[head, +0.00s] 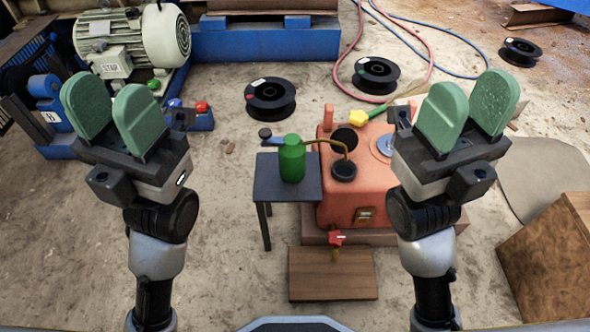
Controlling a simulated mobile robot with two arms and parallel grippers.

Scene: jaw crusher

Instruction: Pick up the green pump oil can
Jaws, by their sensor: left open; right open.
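The green pump oil can (292,162) stands upright on a small dark grey table (264,183), near its right side. A thin brownish spout reaches from it to the right, over the orange-red machine. My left gripper (110,108) is raised at the left, open and empty, with its green finger pads pointing up. My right gripper (467,112) is raised at the right, also open and empty. Both grippers are well apart from the can.
An orange-red machine (347,203) stands beside the table, with a wooden board (333,275) in front. A motor (165,40) on a blue frame is at the back left. Black spools (270,97) and hoses lie behind. A wooden crate (555,260) is at the right. Floor left of the table is clear.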

